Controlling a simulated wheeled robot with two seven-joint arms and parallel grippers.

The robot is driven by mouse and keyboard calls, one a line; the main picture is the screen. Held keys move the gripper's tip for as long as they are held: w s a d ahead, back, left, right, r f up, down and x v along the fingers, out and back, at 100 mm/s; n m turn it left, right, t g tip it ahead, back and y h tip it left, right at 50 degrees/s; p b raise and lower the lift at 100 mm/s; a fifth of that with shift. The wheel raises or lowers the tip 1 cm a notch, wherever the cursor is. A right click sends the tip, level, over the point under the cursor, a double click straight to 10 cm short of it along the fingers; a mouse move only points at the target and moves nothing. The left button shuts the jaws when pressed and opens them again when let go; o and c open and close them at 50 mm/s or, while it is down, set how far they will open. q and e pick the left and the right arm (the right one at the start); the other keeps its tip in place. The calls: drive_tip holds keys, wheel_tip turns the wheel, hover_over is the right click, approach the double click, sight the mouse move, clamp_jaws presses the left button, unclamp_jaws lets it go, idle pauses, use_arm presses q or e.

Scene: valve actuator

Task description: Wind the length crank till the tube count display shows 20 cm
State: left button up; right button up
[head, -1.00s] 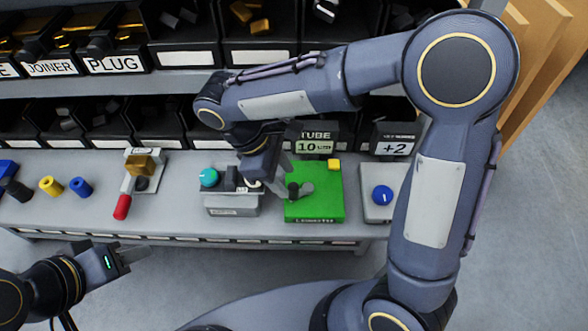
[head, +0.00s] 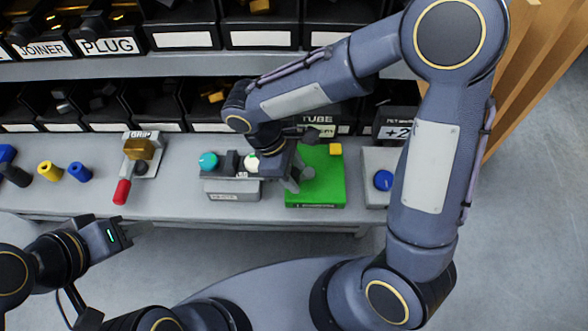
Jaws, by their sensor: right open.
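The green crank unit (head: 328,190) sits on the bench right of centre, with a small yellow block (head: 336,149) at its back right corner. The length crank (head: 307,173) shows as a grey piece on its top; its dark knob is hidden. The tube display (head: 318,118) stands behind; the word TUBE shows, but my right arm covers the number. My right gripper (head: 292,180) is open over the left part of the green unit, at the crank; I cannot tell whether it touches. My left gripper (head: 118,238) hangs in front of the bench, away from everything; its fingers are unclear.
A grey unit with a teal knob (head: 208,160) stands left of the green one. A blue-knobbed unit (head: 383,181) with a "+2" display (head: 397,132) is to the right. Bins stand behind.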

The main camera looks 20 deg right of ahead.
drive_tip(key=shift+c, duration=0.4)
clamp_jaws()
drive_tip(key=m, duration=0.1)
drive_tip(key=w+m+g+y, duration=0.1)
drive_tip(key=m, duration=0.1)
drive_tip(key=w+m, duration=0.1)
drive_tip(key=m, duration=0.1)
drive_tip(key=shift+a, duration=0.15)
drive_tip(key=shift+w+d+m+g+y, duration=0.1)
drive_tip(key=shift+w+m+g+y, duration=0.2)
drive_tip(key=shift+m, duration=0.6)
drive_tip(key=shift+w+d+m+g+y, duration=0.2)
drive_tip(key=shift+m+y, duration=0.25)
drive_tip(key=shift+m, duration=0.45)
drive_tip(key=shift+w+d+m+g+y, duration=0.1)
drive_tip(key=shift+w+m+g+y, duration=0.2)
drive_tip(key=shift+m, duration=0.6)
drive_tip(key=shift+w, duration=0.1)
drive_tip(key=shift+o, duration=0.4)
unclamp_jaws()
